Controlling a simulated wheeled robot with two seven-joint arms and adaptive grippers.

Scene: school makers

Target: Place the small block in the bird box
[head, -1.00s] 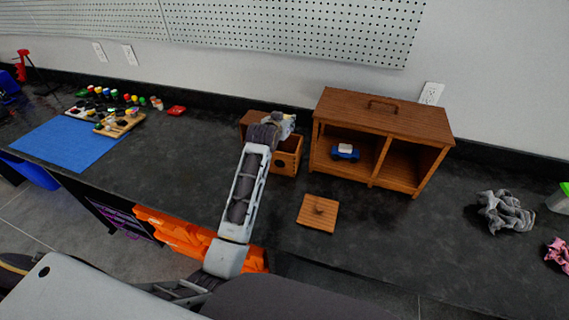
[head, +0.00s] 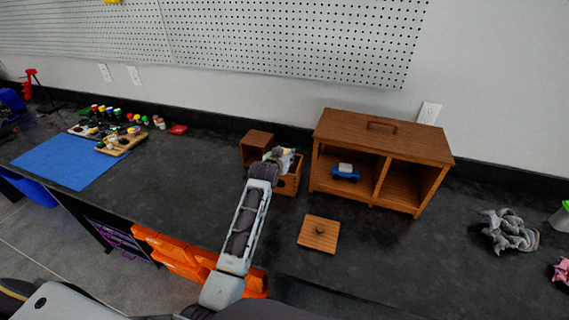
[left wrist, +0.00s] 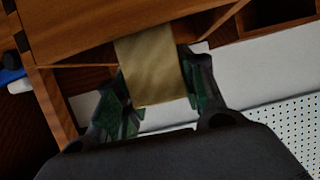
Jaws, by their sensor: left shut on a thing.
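My left gripper (head: 284,158) is over the small wooden box with a round hole, which I take as the bird box (head: 290,184). In the left wrist view the left gripper (left wrist: 155,88) is shut on a tan small block (left wrist: 150,65), held between its two fingers. In the head view the hand hides most of the block and much of the box's open top. I cannot tell whether the block is inside the walls or above them. A square wooden lid with a knob (head: 319,236) lies on the bench in front. My right gripper is not in view.
A brown wooden box (head: 257,143) is just behind left of the hand. A blue mat (head: 65,162) lies left; a grey cloth (head: 508,232) lies right. The bench between mat and arm is clear.

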